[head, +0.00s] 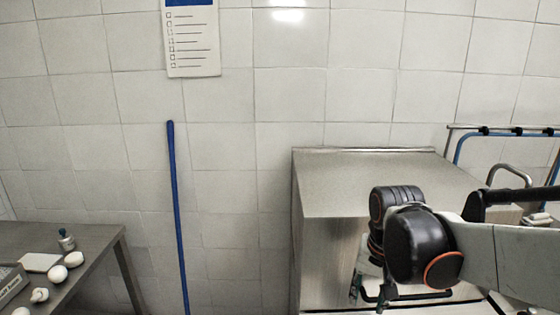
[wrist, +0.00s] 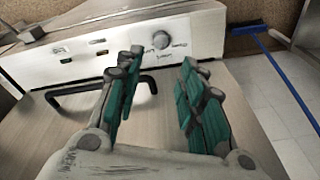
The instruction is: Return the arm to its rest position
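My arm reaches in from the right in the head view, in front of a steel appliance (head: 400,170). My gripper (head: 368,290) hangs below the black wrist joint and is mostly hidden by it. In the wrist view my gripper (wrist: 160,72) shows two grey fingers with teal pads, spread apart with nothing between them. Beyond the fingers is a white control panel (wrist: 195,38) with a round knob (wrist: 161,40). A black bar handle (wrist: 75,92) lies below the panel, to the left of the fingers; whether the left finger touches it I cannot tell.
A steel table (head: 90,240) with several small pale items stands at the left. A blue pole (head: 177,215) leans on the tiled wall; a blue broom (wrist: 285,75) shows in the wrist view. A rack with blue tubing (head: 462,150) is at the right.

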